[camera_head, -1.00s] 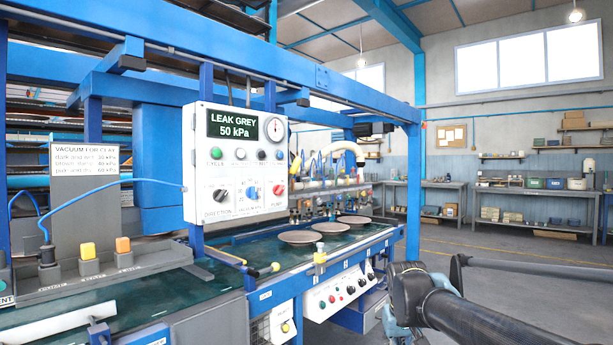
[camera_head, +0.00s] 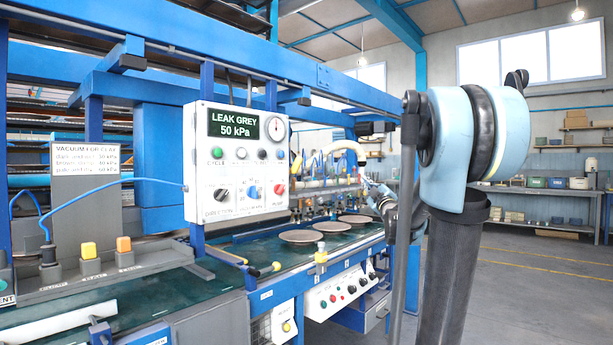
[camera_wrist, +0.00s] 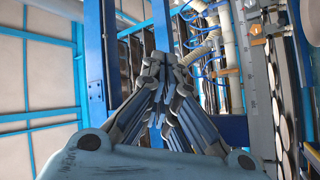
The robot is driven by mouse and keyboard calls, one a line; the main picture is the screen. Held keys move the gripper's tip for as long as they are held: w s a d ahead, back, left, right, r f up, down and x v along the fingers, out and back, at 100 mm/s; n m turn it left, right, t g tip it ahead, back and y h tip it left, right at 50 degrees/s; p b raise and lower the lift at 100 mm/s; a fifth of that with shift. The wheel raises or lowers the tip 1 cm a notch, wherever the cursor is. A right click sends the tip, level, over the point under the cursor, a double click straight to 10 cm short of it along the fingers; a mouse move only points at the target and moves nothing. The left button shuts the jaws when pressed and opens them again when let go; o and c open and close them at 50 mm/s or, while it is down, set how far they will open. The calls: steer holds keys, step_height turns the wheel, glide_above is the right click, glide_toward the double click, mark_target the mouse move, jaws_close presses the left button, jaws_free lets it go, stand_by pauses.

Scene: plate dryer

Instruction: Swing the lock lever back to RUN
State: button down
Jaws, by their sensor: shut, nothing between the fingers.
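I cannot make out for sure which part is the lock lever, and no RUN mark is readable. In the head view my gripper (camera_head: 368,186) is small and partly hidden behind my arm, beyond the plates and well right of these handles.
A white control panel (camera_head: 237,165) reads LEAK GREY, 50 kPa. Several grey-brown plates (camera_head: 300,238) lie on the green belt. A lower switch box (camera_head: 340,293) is on the front. In the wrist view, a white hose (camera_wrist: 205,50) and blue coils hang close by the fingers. Open floor lies right.

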steer(key=a+r+n+g+y, duration=0.3)
steer(key=a+n+g+y, duration=0.4)
steer(key=n+y, duration=0.7)
steer(key=s+a+f+n+g+y, duration=0.3)
steer(key=a+f+n+g+y, duration=0.15)
steer(key=n+g, duration=0.65)
steer(key=w+a+r+g, duration=0.1)
steer(key=a+r, duration=0.5)
steer(key=a, duration=0.6)
steer(key=shift+w+r, duration=0.15)
steer(key=shift+w, duration=0.15)
steer(key=shift+a+r+m, duration=0.1)
steer(key=shift+m, duration=0.2)
